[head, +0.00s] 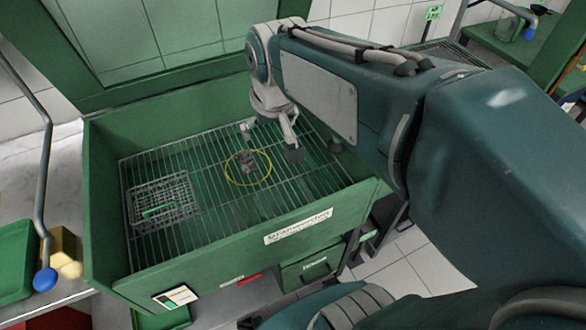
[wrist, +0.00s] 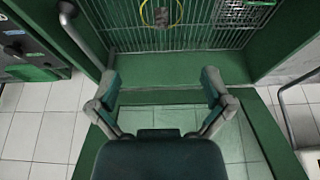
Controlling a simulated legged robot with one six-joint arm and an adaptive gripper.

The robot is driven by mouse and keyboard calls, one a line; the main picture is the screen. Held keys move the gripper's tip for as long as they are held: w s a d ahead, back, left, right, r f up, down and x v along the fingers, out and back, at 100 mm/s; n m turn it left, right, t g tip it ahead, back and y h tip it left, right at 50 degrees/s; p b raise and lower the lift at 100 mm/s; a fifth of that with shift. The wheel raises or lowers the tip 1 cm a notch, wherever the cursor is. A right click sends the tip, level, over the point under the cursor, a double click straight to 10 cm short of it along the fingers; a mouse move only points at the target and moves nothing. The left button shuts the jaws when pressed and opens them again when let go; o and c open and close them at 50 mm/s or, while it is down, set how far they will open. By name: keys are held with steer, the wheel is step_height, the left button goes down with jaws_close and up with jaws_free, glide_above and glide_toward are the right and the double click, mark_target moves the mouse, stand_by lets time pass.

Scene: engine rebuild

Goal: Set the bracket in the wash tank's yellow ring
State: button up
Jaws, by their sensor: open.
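The wash tank (head: 200,262) is a green open basin with a wire grate. The yellow ring (head: 266,180) lies on the grate right of its middle. A small grey part that looks like the bracket (head: 247,163) sits within the ring's outline, toward its far side. In the wrist view the ring (wrist: 142,17) and the bracket (wrist: 161,15) show at the top edge, the ring partly cut off. My gripper (head: 271,142) is open and empty above the grate, just right of the ring and apart from the bracket. Its spread fingers (wrist: 160,92) also show in the wrist view.
A wire basket (head: 162,202) with a green handle stands on the grate's left side. The tank has raised green walls and a raised lid (head: 150,40) behind. A green tray (head: 15,265) and a blue-knobbed lever (head: 44,278) are at the left. The grate's near right is bare.

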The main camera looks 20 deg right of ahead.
steer(key=s+f+t, duration=0.1)
steer(key=s, duration=1)
steer(key=shift+s+f+t, duration=0.25)
steer(key=shift+f+t, duration=0.05)
stand_by(0.6)
